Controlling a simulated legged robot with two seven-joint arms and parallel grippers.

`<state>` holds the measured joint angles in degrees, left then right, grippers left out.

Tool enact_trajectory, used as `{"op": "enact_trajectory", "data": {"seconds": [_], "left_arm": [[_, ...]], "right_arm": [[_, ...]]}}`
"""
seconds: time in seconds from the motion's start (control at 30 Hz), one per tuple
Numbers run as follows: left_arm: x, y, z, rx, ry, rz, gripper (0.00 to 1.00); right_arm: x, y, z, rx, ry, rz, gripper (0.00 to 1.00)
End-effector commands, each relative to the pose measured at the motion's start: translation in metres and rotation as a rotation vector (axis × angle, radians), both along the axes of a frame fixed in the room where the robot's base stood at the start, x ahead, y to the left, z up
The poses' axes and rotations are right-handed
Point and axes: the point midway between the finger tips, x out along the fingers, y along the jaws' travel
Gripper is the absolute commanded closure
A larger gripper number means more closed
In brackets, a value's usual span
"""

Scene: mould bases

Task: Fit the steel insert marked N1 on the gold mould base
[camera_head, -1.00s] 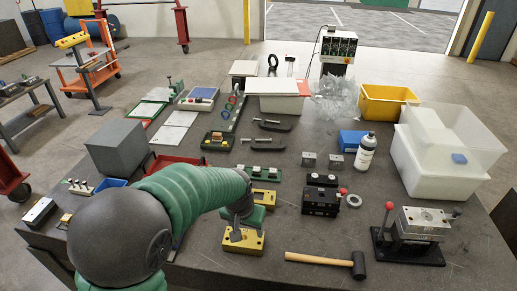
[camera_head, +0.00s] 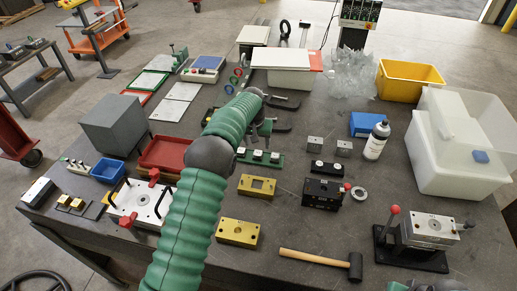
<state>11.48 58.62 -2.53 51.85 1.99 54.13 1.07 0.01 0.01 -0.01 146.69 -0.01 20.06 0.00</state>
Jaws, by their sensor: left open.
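A gold mould base (camera_head: 237,232) lies near the front of the table, with small holes in its top. A gold plate with a square opening (camera_head: 262,184) lies just behind it. A green rack (camera_head: 276,163) holds several small pale-topped blocks in a row. Two small grey steel blocks (camera_head: 315,143) (camera_head: 344,147) stand to its right. No marking N1 is legible on any of them. My left gripper (camera_head: 262,138) is open just behind and above the rack; my arm partly hides that area. My right gripper is not in view.
A black mould base (camera_head: 322,193), a mallet (camera_head: 315,257) and a red-handled press (camera_head: 410,250) stand to the right. A white plate with red clamps (camera_head: 137,200) and a red tray (camera_head: 165,152) lie left. Free table lies right of the gold base.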

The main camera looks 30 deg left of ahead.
Motion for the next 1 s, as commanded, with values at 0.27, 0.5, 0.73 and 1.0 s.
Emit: {"op": "enact_trajectory", "data": {"seconds": [0.27,0.5,0.73,1.0], "left_arm": [[0.014,0.004,-0.058,-0.001,-0.001,0.000,0.40],[0.021,0.006,-0.081,0.000,-0.002,0.000,0.40],[0.021,0.006,-0.081,0.000,-0.003,0.000,0.40],[0.021,0.006,-0.081,0.001,-0.003,0.000,0.75]], "right_arm": [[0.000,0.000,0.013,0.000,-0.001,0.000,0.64],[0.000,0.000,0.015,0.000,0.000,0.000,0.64],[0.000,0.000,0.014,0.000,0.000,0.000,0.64],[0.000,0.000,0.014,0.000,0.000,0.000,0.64]]}}
